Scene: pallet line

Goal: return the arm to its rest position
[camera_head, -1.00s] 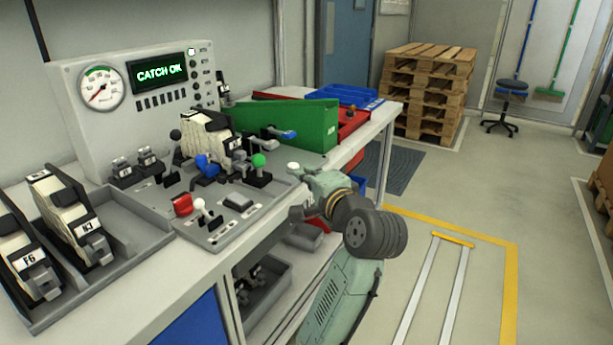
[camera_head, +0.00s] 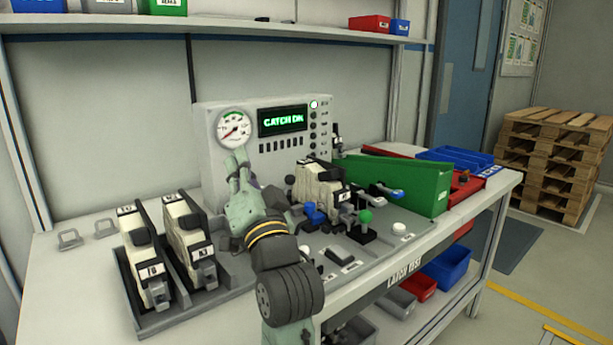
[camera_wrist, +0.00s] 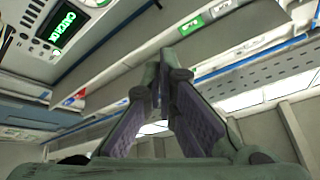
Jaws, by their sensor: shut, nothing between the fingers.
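My arm rises from the bottom of the head view, in front of the bench. My gripper (camera_head: 238,165) points upward in front of the test panel (camera_head: 205,150), just below its round gauge. Its fingers are together with nothing between them. In the wrist view the two dark finger pads (camera_wrist: 163,80) lean together at the tips, with only background around them. My forearm hides part of the bench between the grey tray (camera_head: 150,322) and the control fixture (camera_head: 355,262).
Two black-and-cream units (camera_head: 190,240) stand in the grey tray at left. Another unit (camera_head: 318,185) sits on the fixture among levers. A green bin (camera_head: 425,188) and blue bins (camera_head: 455,157) are at right. A shelf (camera_head: 300,32) runs above the bench. Pallets (camera_head: 550,160) stand beyond.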

